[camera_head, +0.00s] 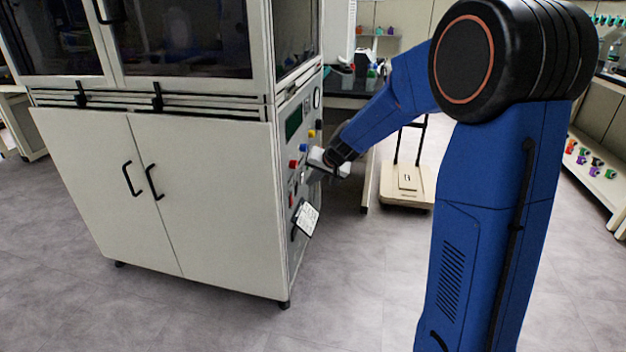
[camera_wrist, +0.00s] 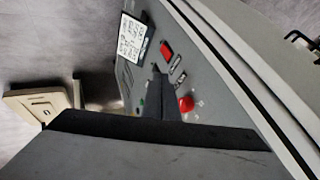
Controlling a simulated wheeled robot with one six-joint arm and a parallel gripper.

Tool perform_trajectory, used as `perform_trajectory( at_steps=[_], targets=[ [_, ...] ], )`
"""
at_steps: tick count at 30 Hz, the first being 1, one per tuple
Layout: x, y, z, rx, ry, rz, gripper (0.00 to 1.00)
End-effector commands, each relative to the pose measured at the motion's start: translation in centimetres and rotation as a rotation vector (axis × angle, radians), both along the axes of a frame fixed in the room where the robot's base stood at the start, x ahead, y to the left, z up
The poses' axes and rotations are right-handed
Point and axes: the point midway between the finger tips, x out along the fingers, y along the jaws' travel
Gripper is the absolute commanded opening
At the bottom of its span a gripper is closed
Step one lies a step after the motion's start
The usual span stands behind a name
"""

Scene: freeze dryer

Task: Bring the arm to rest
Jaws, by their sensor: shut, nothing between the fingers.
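My blue arm stretches from the right of the head view toward the side panel of the freeze dryer (camera_head: 90,180). My gripper (camera_head: 308,170) is at that panel, close in front of its buttons and switches, and partly hidden by my own wrist. In the wrist view my gripper (camera_wrist: 160,85) shows as dark fingers closed together with nothing held, pointing at the control panel (camera_wrist: 205,70). A red knob (camera_wrist: 187,104) is just right of the fingertips and a red rocker switch (camera_wrist: 166,50) is just beyond them. I cannot tell whether the fingers touch the panel.
A white label card (camera_head: 306,218) hangs on the panel below my gripper. A cream platform cart (camera_head: 407,187) stands on the floor behind my arm. A bench (camera_head: 352,88) is behind the dryer. Shelves (camera_head: 600,165) line the right. The grey floor in front is clear.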

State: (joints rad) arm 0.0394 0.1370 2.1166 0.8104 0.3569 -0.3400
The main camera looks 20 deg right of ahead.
Motion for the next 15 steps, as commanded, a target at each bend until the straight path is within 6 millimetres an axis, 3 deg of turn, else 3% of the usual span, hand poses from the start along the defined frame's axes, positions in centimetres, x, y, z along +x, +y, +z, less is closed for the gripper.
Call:
perform_trajectory(
  at_steps=[15],
  targets=[
    [-0.49, 0.01, 0.6, -0.002, 0.0, 0.003, 0.0]
  ],
)
